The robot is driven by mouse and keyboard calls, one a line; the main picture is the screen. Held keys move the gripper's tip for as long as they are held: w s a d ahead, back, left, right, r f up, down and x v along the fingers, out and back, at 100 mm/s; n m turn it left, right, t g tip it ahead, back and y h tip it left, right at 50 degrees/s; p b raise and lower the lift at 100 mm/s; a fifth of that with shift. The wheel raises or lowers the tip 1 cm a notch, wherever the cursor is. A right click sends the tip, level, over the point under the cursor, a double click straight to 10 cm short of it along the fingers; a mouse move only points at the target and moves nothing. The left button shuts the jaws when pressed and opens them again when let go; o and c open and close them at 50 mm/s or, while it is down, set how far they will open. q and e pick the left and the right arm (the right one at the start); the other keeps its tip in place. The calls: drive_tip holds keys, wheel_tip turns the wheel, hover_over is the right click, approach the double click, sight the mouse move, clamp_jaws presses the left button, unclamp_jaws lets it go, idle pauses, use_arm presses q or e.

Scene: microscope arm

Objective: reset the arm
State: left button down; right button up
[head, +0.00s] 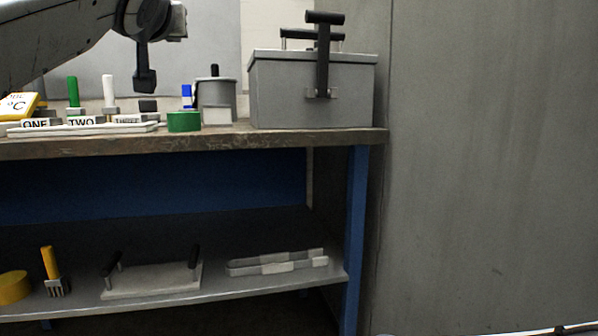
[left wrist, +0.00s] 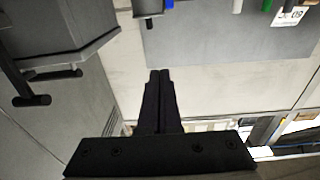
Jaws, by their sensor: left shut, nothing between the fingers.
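My left arm comes in from the upper left of the head view, and its dark gripper (head: 146,82) hangs above the back of the workbench. In the left wrist view the two black fingers of the left gripper (left wrist: 160,76) lie together with nothing between them. The gripper is apart from all objects and touches nothing that I can see. My right gripper is in neither view. I see no microscope or microscope arm in these frames.
The workbench (head: 230,140) holds a grey lidded box (head: 290,95), a grey canister (head: 216,98), a green cylinder (head: 184,121) and a labelled rack (head: 90,128) with coloured handles. The lower shelf (head: 220,291) holds a handled tray (head: 150,280). Grey wall panels (head: 490,150) stand at right.

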use_arm(q)
drive_tip(key=s+d+f+m+g+h+p, duration=0.2)
drive_tip(key=d+f+m+g+h+p, duration=0.15)
drive_tip(key=d+f, duration=0.55)
drive_tip(key=s+d+f+m+g+h+p, duration=0.15)
drive_tip(key=d+f+g+p, duration=0.3)
drive_tip(key=f, duration=0.95)
drive_tip(key=s+d+f+m+g+p, duration=0.25)
drive_tip(key=s+f+g, duration=0.25)
drive_tip(key=s+f, duration=0.6)
drive_tip(key=s+d+f+m+g+p, duration=0.15)
drive_tip(key=s+f+g+p, duration=0.3)
drive_tip(key=s+f, duration=0.65)
drive_tip(key=s+r+p, duration=0.2)
drive_tip(key=r+p, duration=1.6)
drive_tip(key=r, duration=0.2)
drive_tip(key=s+a+r+p, duration=0.1)
drive_tip(key=s+r+p, duration=0.2)
drive_tip(key=r+p, duration=1.6)
drive_tip(key=shift+r+m+g, duration=0.3)
drive_tip(key=shift+r+g, duration=0.05)
drive_tip(key=shift+r, duration=0.35)
